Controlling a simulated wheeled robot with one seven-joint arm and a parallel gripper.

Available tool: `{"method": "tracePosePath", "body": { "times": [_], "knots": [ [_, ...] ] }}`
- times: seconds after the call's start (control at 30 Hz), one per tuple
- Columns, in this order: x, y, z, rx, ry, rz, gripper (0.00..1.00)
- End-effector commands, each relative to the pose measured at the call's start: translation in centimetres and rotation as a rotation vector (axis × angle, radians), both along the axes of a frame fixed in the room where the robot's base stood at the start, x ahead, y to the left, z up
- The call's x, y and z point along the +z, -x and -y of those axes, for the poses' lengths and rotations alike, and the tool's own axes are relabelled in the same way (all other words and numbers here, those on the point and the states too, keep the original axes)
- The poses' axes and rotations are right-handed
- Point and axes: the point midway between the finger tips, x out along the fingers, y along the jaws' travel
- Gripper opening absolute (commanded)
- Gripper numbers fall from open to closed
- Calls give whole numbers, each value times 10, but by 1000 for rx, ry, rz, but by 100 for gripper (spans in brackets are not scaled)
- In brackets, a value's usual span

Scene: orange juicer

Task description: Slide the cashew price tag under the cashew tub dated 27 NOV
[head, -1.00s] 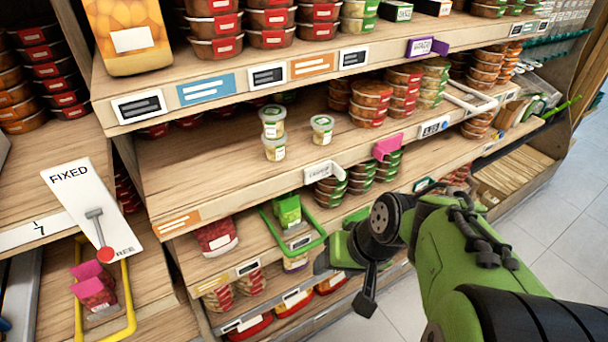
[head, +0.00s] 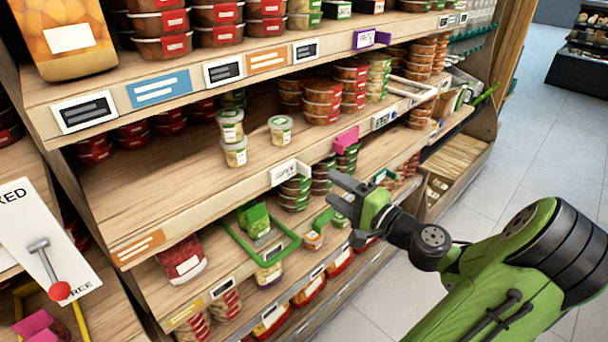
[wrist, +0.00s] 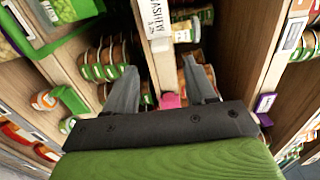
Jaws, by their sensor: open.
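The white cashew price tag (head: 290,172) stands at the front edge of the middle shelf; its lettering shows sideways in the wrist view (wrist: 157,18). Behind it on that shelf stands a single small clear tub with a green-and-white lid (head: 282,129). To its left is a stack of two similar tubs, an upper one (head: 231,125) and a lower one (head: 234,153). Their dates are too small to read. My gripper (head: 338,194) is open and empty, in front of the shelves, right of and slightly below the tag. Its two fingers (wrist: 160,66) are apart, pointing toward the shelf.
A pink tag (head: 346,140) sticks out from the same shelf edge, right of the cashew tag. Stacked tubs (head: 294,192) stand on the shelf below. A green frame (head: 262,262) juts out lower left. The middle shelf's left part is bare.

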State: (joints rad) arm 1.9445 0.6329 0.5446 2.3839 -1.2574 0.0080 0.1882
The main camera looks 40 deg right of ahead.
Motion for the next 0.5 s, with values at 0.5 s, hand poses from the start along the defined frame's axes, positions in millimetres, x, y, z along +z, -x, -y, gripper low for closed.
{"method": "tracePosePath", "body": {
  "times": [0.5],
  "knots": [
    [0,-95,-3,1,1,-1,55]
  ]
}}
